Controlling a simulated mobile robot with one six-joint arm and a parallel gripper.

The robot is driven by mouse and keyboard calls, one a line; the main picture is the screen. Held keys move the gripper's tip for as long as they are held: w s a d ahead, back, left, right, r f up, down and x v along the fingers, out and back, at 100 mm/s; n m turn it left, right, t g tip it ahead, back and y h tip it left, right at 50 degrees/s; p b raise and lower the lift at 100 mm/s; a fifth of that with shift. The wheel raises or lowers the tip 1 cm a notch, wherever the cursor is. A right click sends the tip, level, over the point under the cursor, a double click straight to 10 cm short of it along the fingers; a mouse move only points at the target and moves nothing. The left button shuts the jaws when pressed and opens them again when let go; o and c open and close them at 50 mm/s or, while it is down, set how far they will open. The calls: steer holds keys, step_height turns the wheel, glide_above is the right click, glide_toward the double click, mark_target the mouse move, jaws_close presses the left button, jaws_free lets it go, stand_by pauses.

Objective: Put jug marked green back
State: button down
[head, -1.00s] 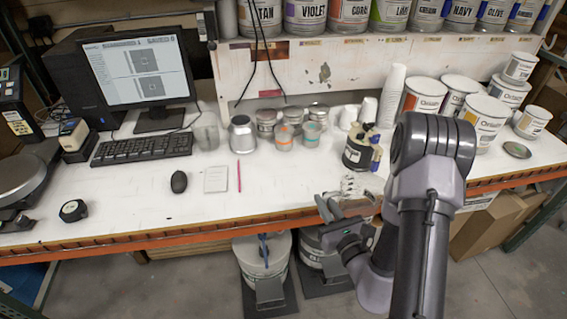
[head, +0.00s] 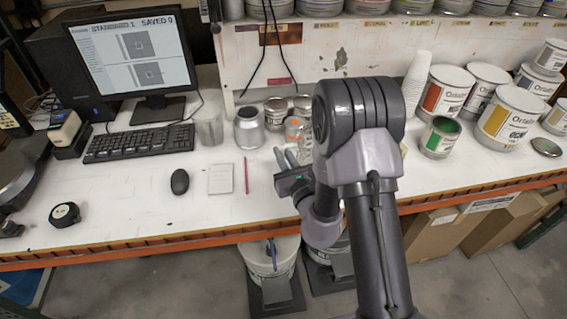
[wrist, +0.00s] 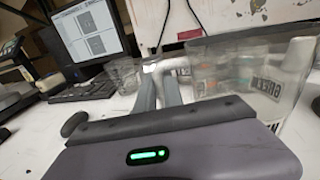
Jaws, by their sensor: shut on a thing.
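A clear jug (wrist: 240,75) marked GREEN fills the right of the wrist view. My gripper (wrist: 160,90) is shut on the jug's handle at its left side. In the head view my gripper (head: 290,158) is above the white bench, right of the pink pencil. There the jug is mostly hidden behind my arm. Whether its base touches the bench cannot be told. A glass cup with an orange band (head: 294,128) stands behind my gripper, partly hidden.
A clear beaker (head: 208,125) and a metal can (head: 249,128) stand left of my gripper. A keyboard (head: 138,142), mouse (head: 180,181) and notepad (head: 220,179) lie further left. A green-filled can (head: 440,136) and several paint cans stand right of my arm.

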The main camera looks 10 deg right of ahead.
step_height(320, 180, down, 3)
steer(key=shift+w+f+b, duration=0.1)
steer(key=shift+f+b, duration=0.05)
steer(key=shift+b, duration=0.55)
steer(key=shift+d+f, duration=0.1)
steer(key=shift+f, duration=0.1)
steer(key=c, duration=1.5)
jaws_free()
steer(key=shift+o, duration=0.2)
steer(key=shift+r, duration=0.1)
